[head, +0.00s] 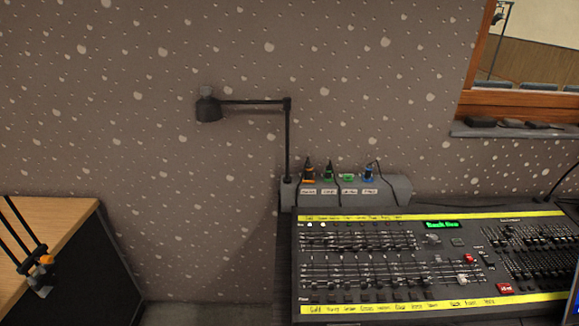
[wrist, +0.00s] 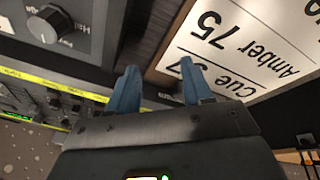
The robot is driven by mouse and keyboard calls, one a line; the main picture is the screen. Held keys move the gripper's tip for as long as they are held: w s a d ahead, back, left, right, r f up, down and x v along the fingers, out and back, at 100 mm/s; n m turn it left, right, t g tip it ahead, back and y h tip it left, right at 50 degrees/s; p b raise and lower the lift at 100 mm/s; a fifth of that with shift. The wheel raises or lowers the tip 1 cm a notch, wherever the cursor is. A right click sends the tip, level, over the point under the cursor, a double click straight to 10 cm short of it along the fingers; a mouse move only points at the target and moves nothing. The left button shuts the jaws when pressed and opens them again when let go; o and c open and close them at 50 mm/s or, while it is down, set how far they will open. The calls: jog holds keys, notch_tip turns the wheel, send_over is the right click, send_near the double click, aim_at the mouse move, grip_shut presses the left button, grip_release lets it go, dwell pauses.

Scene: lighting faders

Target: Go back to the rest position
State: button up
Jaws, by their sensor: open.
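My gripper (wrist: 160,88) shows in the wrist view with its two blue fingers apart. I see nothing held between them. The head view does not clearly show my gripper. The lighting console (head: 390,238) is at the lower right in the head view, with rows of faders between yellow label strips. In the wrist view a console with a yellow strip (wrist: 55,85) lies to the left of the fingers. A white cue card (wrist: 245,50), upside down, reads "Amber 75" beyond the right finger. A black knob (wrist: 50,24) on a grey panel is at the upper left.
A black desk lamp (head: 208,108) reaches left from its post behind the console. Several coloured plugs stand in a grey box (head: 398,188). A wooden-topped desk (head: 65,222) is at the left, with thin black rods over it. Between desk and console is a gap.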

jog(key=s+t, duration=0.1)
jog(key=s, duration=0.1)
jog(key=s+f+m, duration=0.1)
jog(key=s, duration=0.2)
jog(key=s+t, duration=0.1)
jog(key=s, duration=0.2)
jog(key=shift+s+d+f+m+t, duration=0.1)
jog(key=shift+s+f+m+t, duration=0.05)
jog(key=shift+f+m+t, duration=0.15)
jog(key=s+r+t, duration=0.1)
jog(key=s, duration=0.1)
jog(key=s+r+m, duration=0.1)
jog(key=s, duration=0.2)
jog(key=s+r+t, duration=0.1)
jog(key=s, duration=0.2)
jog(key=shift+s+d+r+m+t, duration=0.1)
jog(key=shift+d+r+m+t, duration=0.1)
jog(key=shift+m+t, duration=0.15)
jog(key=s+r+m+t, duration=0.1)
jog(key=s+r+t, duration=0.2)
jog(key=s+r, duration=0.3)
jog(key=s+d+r+m+t+b, duration=0.1)
jog(key=s+r+m+t, duration=0.1)
jog(key=s+r, duration=0.5)
notch_tip(320, 180, up, 5)
jog(key=shift+s+d+f+t+b, duration=0.1)
jog(key=shift+s+d+t+b, duration=0.15)
jog(key=shift+t, duration=0.2)
